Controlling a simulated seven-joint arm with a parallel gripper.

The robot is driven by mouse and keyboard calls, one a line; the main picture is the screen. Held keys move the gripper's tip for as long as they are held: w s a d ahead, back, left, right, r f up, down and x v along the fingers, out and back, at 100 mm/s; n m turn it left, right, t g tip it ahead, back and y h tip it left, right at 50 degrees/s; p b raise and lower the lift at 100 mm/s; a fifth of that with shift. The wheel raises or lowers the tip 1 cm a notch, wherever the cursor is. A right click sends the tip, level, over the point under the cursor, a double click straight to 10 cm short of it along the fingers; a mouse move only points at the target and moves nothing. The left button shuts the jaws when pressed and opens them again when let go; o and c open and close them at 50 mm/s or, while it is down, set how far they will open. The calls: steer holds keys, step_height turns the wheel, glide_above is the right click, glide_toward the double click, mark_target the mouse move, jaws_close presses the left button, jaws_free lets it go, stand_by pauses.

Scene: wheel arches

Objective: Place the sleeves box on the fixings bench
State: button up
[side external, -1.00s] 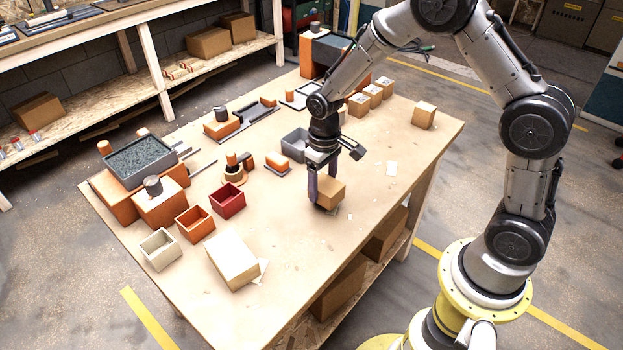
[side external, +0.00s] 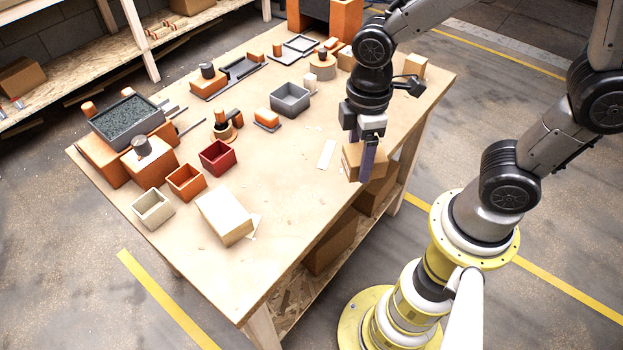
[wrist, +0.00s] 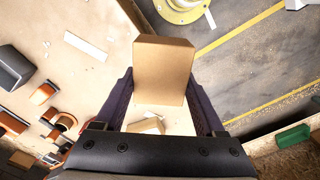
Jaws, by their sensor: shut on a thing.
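My gripper (side external: 362,160) is shut on a plain brown cardboard box (side external: 352,163), with a finger on each side of it. The box also shows between the dark fingers in the wrist view (wrist: 164,68). No label can be read on it, so I cannot tell by marking whether it is the sleeves box. It appears held above the wooden table (side external: 290,190) near its right edge. No sign names the fixings bench; this table is the large work surface in view.
A pale box (side external: 224,214) lies at the front. Red (side external: 217,157), orange (side external: 186,182) and cream (side external: 153,209) bins stand to its left. A grey bin (side external: 290,99) sits mid-table. Another small carton (side external: 416,66) stands at the far right. The table's front right is clear.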

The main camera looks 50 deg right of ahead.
glide_toward(292, 190)
steer(key=s+d+r, duration=0.1)
steer(key=s+r, duration=0.2)
steer(key=s, duration=0.2)
steer(key=w+f, duration=0.3)
steer(key=f, duration=0.1)
steer(key=shift+w+a, duration=0.15)
steer(key=shift+a, duration=0.15)
steer(key=shift+w+a+f, duration=0.15)
steer(key=shift+w+f, duration=0.4)
steer(key=shift+f, duration=0.05)
steer(key=shift+w+a+f, duration=0.1)
steer(key=shift+w+f, duration=0.1)
steer(key=shift+f, duration=0.7)
steer(key=shift+w+f, duration=0.15)
steer(key=shift+f, duration=0.7)
steer(key=shift+f, duration=0.3)
steer(key=o, duration=1.5)
steer(key=shift+r, duration=0.1)
